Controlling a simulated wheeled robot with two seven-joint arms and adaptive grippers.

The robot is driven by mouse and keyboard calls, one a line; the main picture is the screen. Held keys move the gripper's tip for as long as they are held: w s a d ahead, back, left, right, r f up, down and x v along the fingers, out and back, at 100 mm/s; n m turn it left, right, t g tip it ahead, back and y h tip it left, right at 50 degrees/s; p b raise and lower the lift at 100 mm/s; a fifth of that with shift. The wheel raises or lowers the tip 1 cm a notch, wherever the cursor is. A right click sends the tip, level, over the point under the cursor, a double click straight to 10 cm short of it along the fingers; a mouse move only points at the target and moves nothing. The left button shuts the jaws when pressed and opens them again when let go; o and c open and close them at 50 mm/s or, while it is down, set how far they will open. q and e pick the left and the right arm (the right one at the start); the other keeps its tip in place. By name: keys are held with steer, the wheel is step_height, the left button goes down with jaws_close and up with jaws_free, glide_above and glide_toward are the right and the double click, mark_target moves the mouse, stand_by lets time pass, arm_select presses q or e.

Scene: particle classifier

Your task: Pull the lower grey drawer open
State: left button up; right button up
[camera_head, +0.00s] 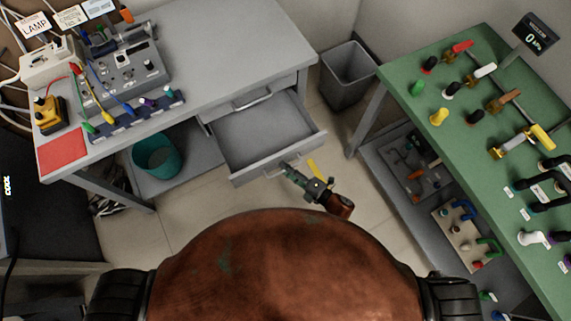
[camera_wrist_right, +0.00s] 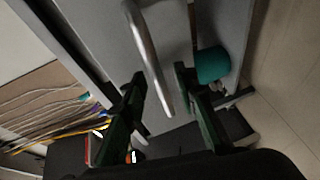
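The lower grey drawer (camera_head: 262,137) stands pulled out from the desk in the head view, with its empty inside showing. Its front panel faces me. My right gripper (camera_head: 287,168) is at the front of this drawer, beside its handle. In the right wrist view, the curved silver handle (camera_wrist_right: 152,60) runs between the two dark green fingers of my right gripper (camera_wrist_right: 160,78). The fingers are apart, with gaps visible beside the handle. My left gripper is not in view.
The upper drawer, with its handle (camera_head: 252,101), is shut above. A teal bin (camera_head: 157,157) stands under the desk, also in the wrist view (camera_wrist_right: 212,65). A grey bin (camera_head: 347,76) and a green-topped table (camera_head: 455,140) stand right. Bare floor lies before the drawer.

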steer(key=v, duration=1.1)
steer(key=shift+d, duration=0.25)
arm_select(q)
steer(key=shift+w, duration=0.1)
arm_select(e)
steer(key=shift+s, duration=0.1)
